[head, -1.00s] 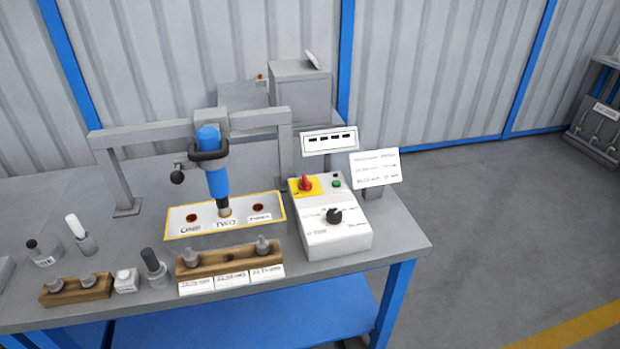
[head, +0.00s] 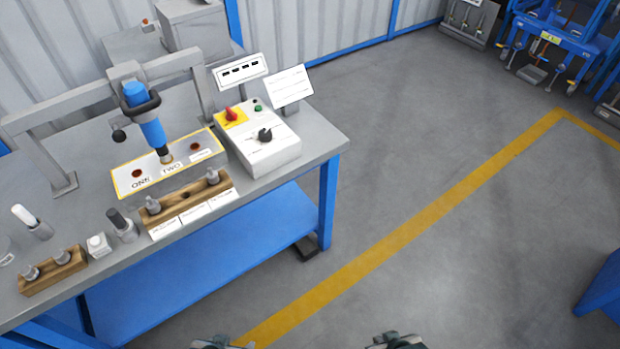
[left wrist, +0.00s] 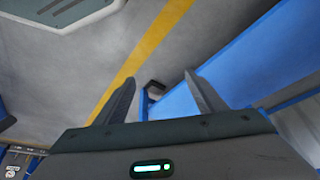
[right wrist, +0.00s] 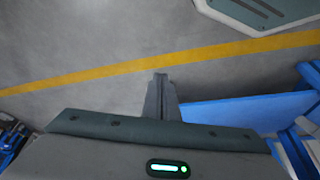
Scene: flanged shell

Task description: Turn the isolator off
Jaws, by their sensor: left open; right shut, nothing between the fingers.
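The isolator is a red rotary handle (head: 232,114) on a yellow plate, at the back left corner of a white control box (head: 262,150) near the right end of the bench. The box also carries a black knob (head: 265,135) and a small green button (head: 258,107). My left gripper (head: 221,341) shows only at the bottom edge of the head view; in the left wrist view its fingers (left wrist: 165,98) are spread with nothing between them. My right gripper (head: 398,340) is also at the bottom edge; in the right wrist view its fingers (right wrist: 160,95) are together and empty. Both are well away from the box.
The bench (head: 315,135) holds a blue tool (head: 148,118) on a grey frame, a yellow-edged plate (head: 125,188), and wooden racks (head: 185,198). A four-mark sign (head: 240,71) and a white card (head: 286,87) stand behind the box.

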